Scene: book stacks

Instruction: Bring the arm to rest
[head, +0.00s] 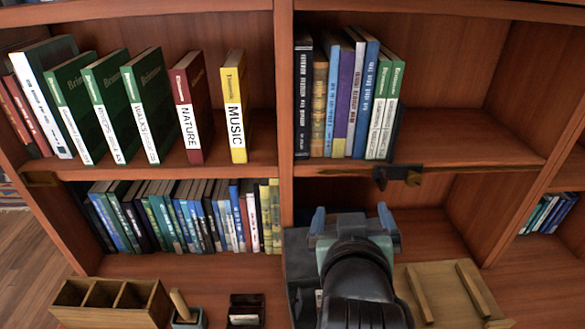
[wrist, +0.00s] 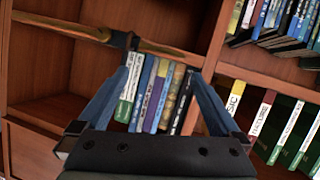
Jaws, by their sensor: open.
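My gripper (head: 351,215) is in the lower middle of the head view, in front of the bookcase's lower right bay. Its two blue fingers are spread apart with nothing between them. My dark arm runs down from it to the bottom edge. In the wrist view my gripper (wrist: 162,70) is also open, its fingers framing a row of books (wrist: 165,95) that lies beyond them. I cannot tell how far the fingertips are from the shelf.
Upright books stand on the upper left shelf, including a yellow MUSIC book (head: 235,107) and a red NATURE book (head: 190,106). A row of books (head: 345,95) stands upper right, beside bare shelf (head: 460,135). A wooden organizer (head: 112,301) and a wooden tray (head: 445,290) are low in front.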

